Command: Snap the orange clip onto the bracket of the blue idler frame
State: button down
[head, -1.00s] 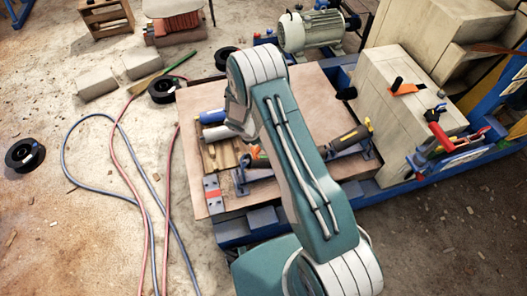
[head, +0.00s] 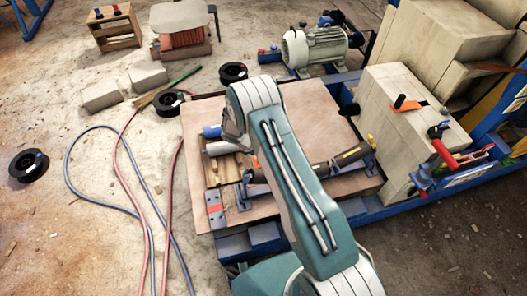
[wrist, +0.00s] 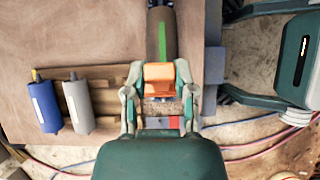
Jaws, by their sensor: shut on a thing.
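My gripper (wrist: 159,82) is shut on the orange clip (wrist: 160,72) in the wrist view, with one finger on each side. A dark roller (wrist: 163,30) with a green stripe lies just beyond the clip; I cannot tell whether they touch. In the head view my arm hides the gripper and most or all of the clip. The blue idler frame (head: 244,193) shows its left-end support there, and its right-end support stands right of my arm. A dark roller (head: 322,168) with a yellow band lies along it. The bracket is not clearly visible.
A blue roller (wrist: 44,105) and a grey roller (wrist: 78,105) lie on wooden slats left of my gripper. A grey-and-red plate (head: 216,209) lies at the board's left edge. A large beige block (head: 405,120) stands at right. Hoses cross the floor at left.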

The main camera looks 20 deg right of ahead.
jog(key=shift+a+f, duration=0.35)
jog(key=shift+f, duration=0.3)
jog(key=shift+a+f, duration=0.35)
jog(key=shift+f, duration=0.25)
jog(key=shift+a+f, duration=0.35)
jog(key=shift+f, duration=0.3)
jog(key=shift+a+f, duration=0.35)
jog(key=shift+f, duration=0.35)
jog(key=shift+a+f, duration=0.35)
jog(key=shift+f, duration=0.3)
dwell(0.3)
jog(key=shift+c, duration=1.8)
grip_release()
jog(key=v, duration=1.2)
jog(key=shift+a+f, duration=0.1)
